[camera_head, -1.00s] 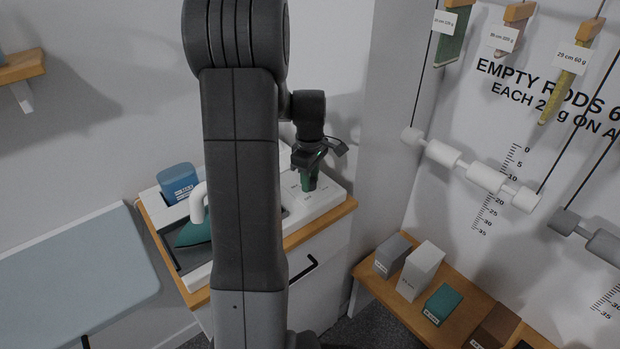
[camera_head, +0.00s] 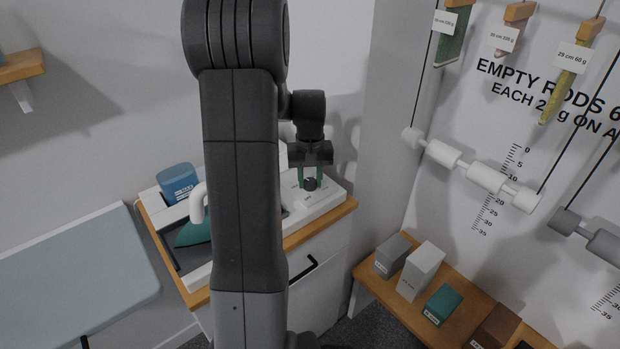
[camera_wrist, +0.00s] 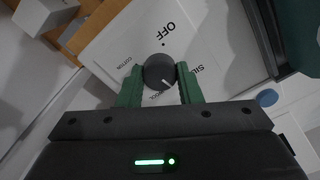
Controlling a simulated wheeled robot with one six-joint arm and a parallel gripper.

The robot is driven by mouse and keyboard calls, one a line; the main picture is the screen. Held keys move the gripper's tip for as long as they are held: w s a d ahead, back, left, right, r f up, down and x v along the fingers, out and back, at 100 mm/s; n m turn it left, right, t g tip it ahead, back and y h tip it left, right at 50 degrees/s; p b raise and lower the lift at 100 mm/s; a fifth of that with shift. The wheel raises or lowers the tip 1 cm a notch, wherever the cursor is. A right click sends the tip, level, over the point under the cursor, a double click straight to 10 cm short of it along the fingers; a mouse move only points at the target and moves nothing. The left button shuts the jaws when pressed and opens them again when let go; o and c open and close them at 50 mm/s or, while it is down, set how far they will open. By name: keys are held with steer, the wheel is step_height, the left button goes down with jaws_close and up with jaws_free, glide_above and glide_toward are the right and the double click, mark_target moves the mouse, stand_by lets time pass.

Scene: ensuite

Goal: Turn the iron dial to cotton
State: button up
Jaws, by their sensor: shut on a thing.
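The iron dial is a dark grey round knob (camera_wrist: 158,72) on a white panel (camera_wrist: 112,50) in the wrist view. Its white pointer line faces the lower right, between the WOOL and SILK labels. OFF is printed above the knob in that view, COTTON to its left and SILK to its right; WOOL is partly hidden by my gripper. My gripper (camera_wrist: 160,82) is shut on the knob, one green finger on each side. The head view shows my gripper (camera_head: 311,176) pointing down with the knob (camera_head: 311,184) between its fingers. The green iron (camera_head: 193,234) is partly hidden by my arm.
A blue container (camera_head: 178,183) stands at the back left of the station. An ironing board (camera_head: 70,275) is at the left. A low wooden bench (camera_head: 400,310) with several blocks is at the lower right. The wall is close behind and right of the knob.

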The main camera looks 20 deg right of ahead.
steer(key=m, duration=0.4)
steer(key=shift+m, duration=0.3)
steer(key=m, duration=0.3)
steer(key=shift+m, duration=0.3)
steer(key=m, duration=1.4)
steer(key=shift+m, duration=0.3)
steer(key=m, duration=0.6)
steer(key=shift+m, duration=0.4)
steer(key=o, duration=1)
